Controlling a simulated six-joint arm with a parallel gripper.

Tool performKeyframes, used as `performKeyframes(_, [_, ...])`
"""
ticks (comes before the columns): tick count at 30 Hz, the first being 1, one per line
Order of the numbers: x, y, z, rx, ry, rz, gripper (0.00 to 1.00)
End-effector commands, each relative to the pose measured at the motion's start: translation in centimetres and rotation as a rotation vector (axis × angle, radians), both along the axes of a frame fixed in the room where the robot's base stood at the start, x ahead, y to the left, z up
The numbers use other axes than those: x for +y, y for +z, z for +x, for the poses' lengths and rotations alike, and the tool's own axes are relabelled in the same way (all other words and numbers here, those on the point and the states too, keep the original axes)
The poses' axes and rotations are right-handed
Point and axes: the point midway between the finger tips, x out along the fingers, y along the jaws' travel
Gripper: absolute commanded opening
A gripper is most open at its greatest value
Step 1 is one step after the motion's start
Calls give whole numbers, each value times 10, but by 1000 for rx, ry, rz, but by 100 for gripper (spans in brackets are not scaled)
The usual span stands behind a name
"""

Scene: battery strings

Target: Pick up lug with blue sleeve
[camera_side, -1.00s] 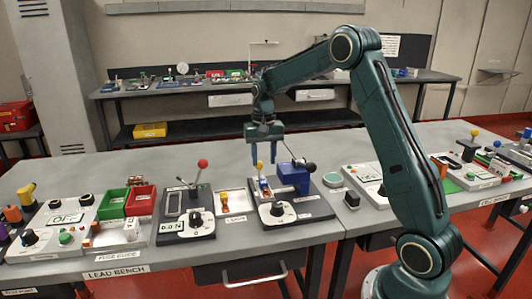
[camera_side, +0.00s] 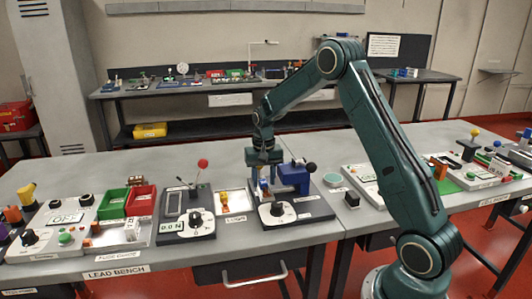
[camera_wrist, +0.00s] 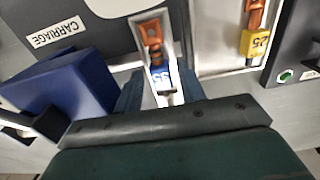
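The lug with the blue sleeve (camera_wrist: 160,77) is between my fingers in the wrist view. Its copper end points up the picture and its blue sleeve carries a number. It lies in a narrow pale slot beside the blue block. My gripper (camera_wrist: 160,92) has one finger on each side of the sleeve, apart, and looks open. In the side view my gripper (camera_side: 263,184) points straight down over the press unit, left of the blue block (camera_side: 294,178). The lug is mostly hidden there by the fingers.
A lug with a yellow sleeve (camera_wrist: 255,42) lies in the white lug tray (camera_side: 232,211) to the left in the side view. Green (camera_side: 113,204) and red bins are farther left.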

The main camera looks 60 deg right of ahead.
Motion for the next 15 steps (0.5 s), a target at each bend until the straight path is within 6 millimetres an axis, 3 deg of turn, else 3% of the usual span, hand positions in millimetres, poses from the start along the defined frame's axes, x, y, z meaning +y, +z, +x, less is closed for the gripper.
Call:
performKeyframes(7, [0,0,0,0,0,0,38])
performKeyframes(12, [0,0,0,0,0,0,5])
performKeyframes(13, [0,0,0,0,0,0,0])
performKeyframes(15, [0,0,0,0,0,0,0])
